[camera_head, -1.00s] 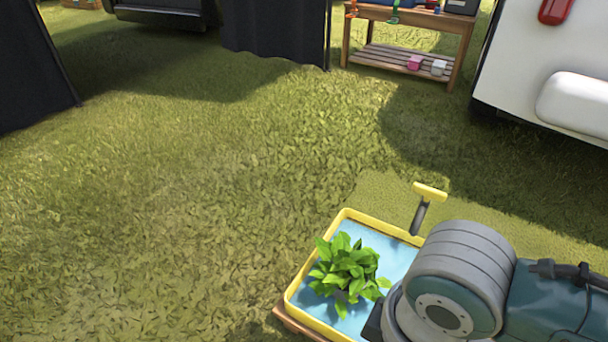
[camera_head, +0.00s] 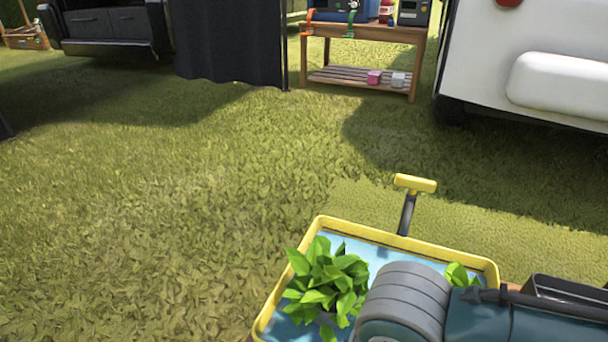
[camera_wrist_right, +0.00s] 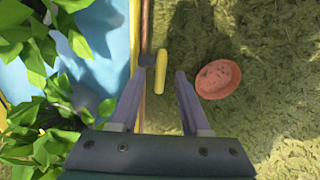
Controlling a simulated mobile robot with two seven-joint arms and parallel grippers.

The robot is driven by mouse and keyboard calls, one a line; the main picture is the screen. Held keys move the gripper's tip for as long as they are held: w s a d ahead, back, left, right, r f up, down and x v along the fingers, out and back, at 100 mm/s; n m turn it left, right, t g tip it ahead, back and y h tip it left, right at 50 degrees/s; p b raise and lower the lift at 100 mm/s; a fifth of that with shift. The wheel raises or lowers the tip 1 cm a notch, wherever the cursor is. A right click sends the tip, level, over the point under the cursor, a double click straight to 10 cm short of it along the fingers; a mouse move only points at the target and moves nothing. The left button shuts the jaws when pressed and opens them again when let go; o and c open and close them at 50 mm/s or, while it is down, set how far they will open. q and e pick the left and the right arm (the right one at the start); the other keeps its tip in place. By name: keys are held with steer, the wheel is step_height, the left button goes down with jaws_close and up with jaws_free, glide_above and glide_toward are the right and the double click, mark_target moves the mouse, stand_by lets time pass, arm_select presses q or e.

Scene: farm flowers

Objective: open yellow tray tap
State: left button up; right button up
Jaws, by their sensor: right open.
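The yellow tray (camera_head: 270,312) holds blue water and leafy green plants (camera_head: 328,282). Its tap (camera_head: 406,212) rises from the far rim on a dark stem, topped by a yellow crossbar handle (camera_head: 415,184). In the right wrist view the tray's rim (camera_wrist_right: 146,35) runs up left of centre, with the yellow handle (camera_wrist_right: 162,82) beside it. My right gripper (camera_wrist_right: 160,72) is open and empty. In that picture the handle lies between its fingertips; I cannot tell the height gap. In the head view my right arm covers part of the tray and the gripper is hidden. My left gripper is out of view.
A reddish round dish (camera_wrist_right: 218,79) lies on the grass right of the gripper. A wooden table (camera_head: 370,33) with equipment stands at the back, near a white vehicle (camera_head: 535,55) and a dark curtain (camera_head: 230,40). Open grass fills the left and middle.

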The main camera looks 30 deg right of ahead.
steer(key=shift+f, duration=0.7)
steer(key=shift+r, duration=0.1)
steer(key=shift+c, duration=0.3)
jaws_close()
